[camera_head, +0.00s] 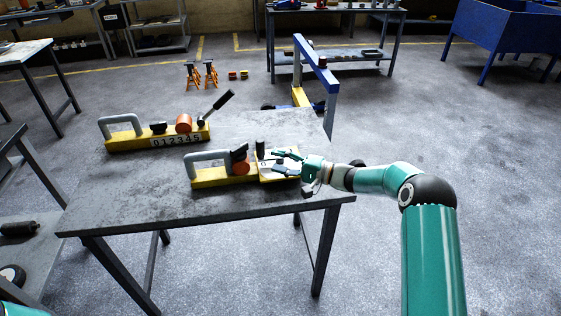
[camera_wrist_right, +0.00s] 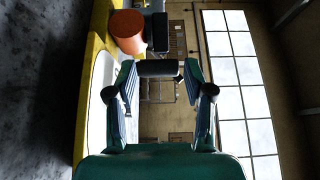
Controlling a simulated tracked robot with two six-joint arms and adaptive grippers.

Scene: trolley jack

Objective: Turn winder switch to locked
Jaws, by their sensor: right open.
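Two yellow devices with grey handles stand on the table. The near device (camera_head: 222,177) has a red-orange cylinder (camera_head: 241,168), a tilted black block (camera_head: 239,152) and a short upright black knob (camera_head: 260,148). I cannot tell for sure which part is the winder switch. My right gripper (camera_head: 283,161) is open at this device's right end, its fingers pointing left and covering part of the number panel. In the right wrist view, a dark cylindrical part (camera_wrist_right: 158,68) shows between the open fingertips (camera_wrist_right: 159,76); contact is unclear. My left gripper is out of view.
The far device (camera_head: 157,136), with a number panel and a raised black lever (camera_head: 216,106), stands behind on the grey table (camera_head: 150,192). The table's front left is clear. A blue jack or hoist frame (camera_head: 331,100) stands behind the table's right edge.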

